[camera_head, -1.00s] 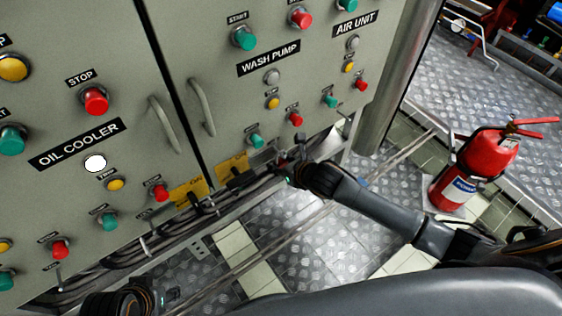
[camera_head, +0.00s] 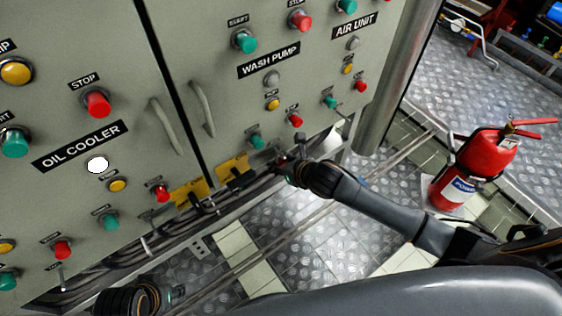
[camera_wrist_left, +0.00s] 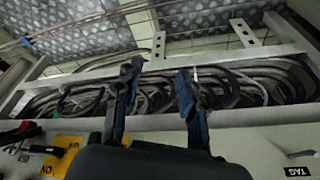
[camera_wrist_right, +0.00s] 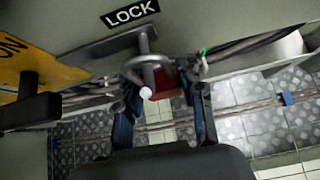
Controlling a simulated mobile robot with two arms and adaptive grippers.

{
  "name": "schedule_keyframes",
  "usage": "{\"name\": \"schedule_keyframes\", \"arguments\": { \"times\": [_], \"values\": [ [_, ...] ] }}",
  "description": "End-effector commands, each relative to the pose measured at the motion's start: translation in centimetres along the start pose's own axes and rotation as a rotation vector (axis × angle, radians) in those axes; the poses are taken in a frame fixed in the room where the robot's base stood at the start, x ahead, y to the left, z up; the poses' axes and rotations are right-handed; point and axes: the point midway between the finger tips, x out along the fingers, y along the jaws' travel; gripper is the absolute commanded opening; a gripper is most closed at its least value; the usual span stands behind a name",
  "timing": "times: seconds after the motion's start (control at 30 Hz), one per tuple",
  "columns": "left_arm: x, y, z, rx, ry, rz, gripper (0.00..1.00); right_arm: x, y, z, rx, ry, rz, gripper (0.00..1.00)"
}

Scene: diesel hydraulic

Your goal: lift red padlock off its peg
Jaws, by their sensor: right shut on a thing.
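The red padlock (camera_wrist_right: 168,86) is in the right wrist view, below the LOCK label. Its grey metal shackle (camera_wrist_right: 148,62) loops around the peg (camera_wrist_right: 146,92), whose pale round end faces the camera. My right gripper (camera_wrist_right: 163,92) has its fingers on both sides of the red body and is shut on it. In the head view my right gripper (camera_head: 285,166) is at the cabinet's lower edge, and the padlock is too small to make out clearly. My left gripper (camera_wrist_left: 156,80) has its fingers apart with nothing between them, in front of the cables.
A LOCK label (camera_wrist_right: 130,12) is above the peg. A yellow plate with a black handle (camera_head: 232,167) is left of the right gripper. Cables (camera_wrist_left: 75,98) run in a tray under the cabinet. A fire extinguisher (camera_head: 475,170) stands on the floor at right.

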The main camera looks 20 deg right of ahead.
Motion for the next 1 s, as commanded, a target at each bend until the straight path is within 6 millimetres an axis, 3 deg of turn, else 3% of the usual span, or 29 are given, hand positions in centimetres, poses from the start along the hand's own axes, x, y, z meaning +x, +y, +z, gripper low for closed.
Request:
{"name": "schedule_keyframes", "arguments": {
  "times": [1.0],
  "values": [
    [3.1, 0.2, 0.5, 0.003, -0.018, 0.003, 0.4, -0.5, 0.0, 0.7, -0.001, -0.002, 0.0, 0.13]
  ]
}}
